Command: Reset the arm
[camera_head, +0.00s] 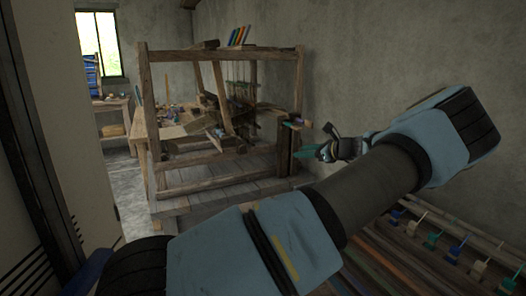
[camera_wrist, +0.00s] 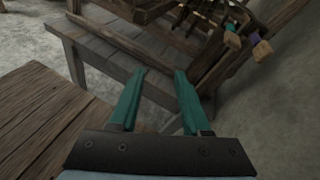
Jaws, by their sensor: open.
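My gripper (camera_head: 318,152) is at the end of my blue-grey arm, which reaches across the head view from the lower left and bends back to the left. In the wrist view, its two teal fingers (camera_wrist: 160,98) stand wide apart with nothing between them. The wooden handloom (camera_head: 148,112) stands beyond it, left of centre in the head view. The gripper is to the right of the loom's right side, near small coloured pieces on its frame. I cannot tell the exact gap.
Several coloured tools or spools lie on a rack (camera_head: 418,240) below my arm at lower right. A wooden table (camera_head: 142,128) with small items stands behind the loom at left. The wrist view shows a wooden surface (camera_wrist: 40,125) at left. Concrete floor (camera_head: 122,190) is clear at left.

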